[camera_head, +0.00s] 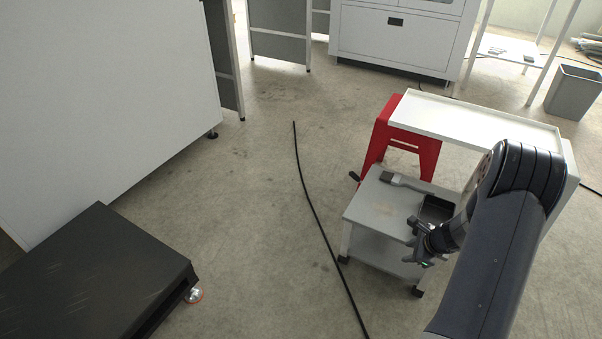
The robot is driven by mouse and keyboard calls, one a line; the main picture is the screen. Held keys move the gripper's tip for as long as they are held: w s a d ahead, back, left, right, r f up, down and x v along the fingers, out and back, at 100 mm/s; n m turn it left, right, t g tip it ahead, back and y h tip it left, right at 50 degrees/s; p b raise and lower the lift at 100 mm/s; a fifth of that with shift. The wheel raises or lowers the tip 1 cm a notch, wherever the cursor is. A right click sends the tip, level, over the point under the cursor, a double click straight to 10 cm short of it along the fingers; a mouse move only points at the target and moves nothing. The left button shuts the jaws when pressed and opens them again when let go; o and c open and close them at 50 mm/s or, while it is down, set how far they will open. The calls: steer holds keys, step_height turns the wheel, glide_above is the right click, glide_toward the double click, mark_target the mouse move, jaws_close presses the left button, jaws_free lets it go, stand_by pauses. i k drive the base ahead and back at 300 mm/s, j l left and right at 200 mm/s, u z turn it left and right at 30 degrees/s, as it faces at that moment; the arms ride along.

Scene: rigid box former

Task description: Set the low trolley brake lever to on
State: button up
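The low grey trolley (366,206) stands on casters right of centre. A small dark lever-like part (354,176) sticks out at its back left corner, beside the red stool. It may be the brake lever; it is too small to read its setting. My gripper (410,240) is over the front right part of the trolley, well apart from that part. Its two fingers look spread, with nothing between them. My arm hides the trolley's right side.
A brush (402,182) and a black tray (436,210) lie on the trolley top. A red stool (382,138) and a white table (470,118) stand close behind. A black cable (316,212) crosses the floor left of the trolley; the floor there is otherwise open. A black platform (90,275) is front left.

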mark_target(352, 174)
steer(key=i+j+u, duration=0.1)
steer(key=u, duration=0.25)
steer(key=i+j+u, duration=0.1)
steer(key=u, duration=0.25)
steer(key=i+u, duration=0.15)
steer(key=u, duration=0.2)
steer(key=i+z, duration=0.2)
steer(key=i, duration=0.15)
steer(key=i+j+z, duration=0.15)
steer(key=i, duration=0.25)
steer(key=i+z, duration=0.2)
steer(key=z, duration=0.2)
steer(key=i+j+z, duration=0.1)
steer(key=z, duration=0.3)
steer(key=i+j+z, duration=0.15)
steer(key=z, duration=0.25)
steer(key=i+j, duration=0.05)
steer(key=i, duration=0.05)
